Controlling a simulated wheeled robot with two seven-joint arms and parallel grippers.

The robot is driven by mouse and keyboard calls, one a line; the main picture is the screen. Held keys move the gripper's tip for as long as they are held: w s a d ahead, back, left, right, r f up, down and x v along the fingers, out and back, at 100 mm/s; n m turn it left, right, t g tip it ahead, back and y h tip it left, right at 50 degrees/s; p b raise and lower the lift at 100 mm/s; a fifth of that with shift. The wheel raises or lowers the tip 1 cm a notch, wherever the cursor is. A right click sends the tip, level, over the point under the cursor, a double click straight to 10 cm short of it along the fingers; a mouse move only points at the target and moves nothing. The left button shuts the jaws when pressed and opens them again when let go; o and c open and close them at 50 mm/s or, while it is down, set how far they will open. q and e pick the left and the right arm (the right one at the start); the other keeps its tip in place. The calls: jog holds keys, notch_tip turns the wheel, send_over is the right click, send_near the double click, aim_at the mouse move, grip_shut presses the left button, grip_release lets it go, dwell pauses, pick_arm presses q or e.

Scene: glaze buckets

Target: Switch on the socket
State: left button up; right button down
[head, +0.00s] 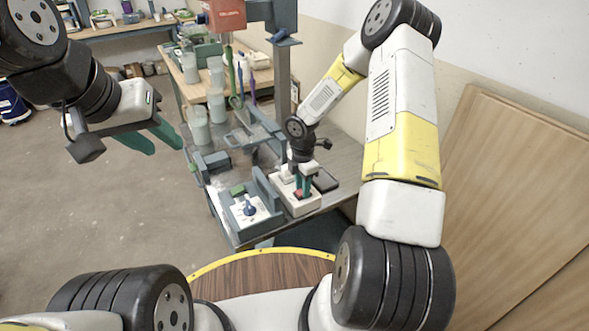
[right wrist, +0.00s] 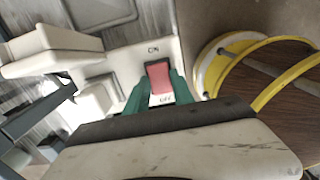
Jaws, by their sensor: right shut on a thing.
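The socket is a white box (head: 303,208) at the near end of the bench, with a red rocker switch on its top. In the right wrist view the red switch (right wrist: 159,77) sits on the white socket (right wrist: 128,65) between the marks ON and OFF. My right gripper (head: 304,190) points down at the socket. Its green fingertips (right wrist: 156,94) are closed around the sides of the red switch. My left gripper (head: 158,139) is open and empty, held in the air left of the bench, its green fingers apart.
A grey-blue unit with a blue knob on a white panel (head: 250,211) stands left of the socket. A dark flat object (head: 325,181) lies to its right. Pale jars (head: 198,125) stand farther back on the bench (head: 345,160). Wooden boards (head: 500,180) lean on the right wall.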

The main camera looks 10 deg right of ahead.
jog(key=c, duration=1.1)
grip_release()
jog(key=shift+r, duration=0.1)
notch_tip(320, 180, up, 8)
jog(key=shift+a+f, duration=0.15)
jog(key=shift+f, duration=0.05)
jog(key=s+d+r+m+t, duration=0.1)
jog(key=s+r+m, duration=0.4)
jog(key=r, duration=0.5)
jog(key=s+d+r+m+t, duration=0.1)
jog(key=s+r+m, duration=0.35)
jog(key=r, duration=0.55)
jog(key=s+a+r+m+t+y, duration=0.1)
jog(key=s+r+m, duration=0.2)
jog(key=s+m, duration=0.1)
jog(key=s+a+r+m+t, duration=0.1)
jog(key=s+r+m, duration=0.2)
jog(key=s+m, duration=0.1)
jog(key=s+a+r+m+t+y, duration=0.1)
jog(key=s+r+m+t, duration=0.1)
jog(key=s+r+m, duration=0.2)
jog(key=shift+s+r+y, duration=0.1)
jog(key=shift+s+y, duration=0.2)
jog(key=shift+s, duration=1)
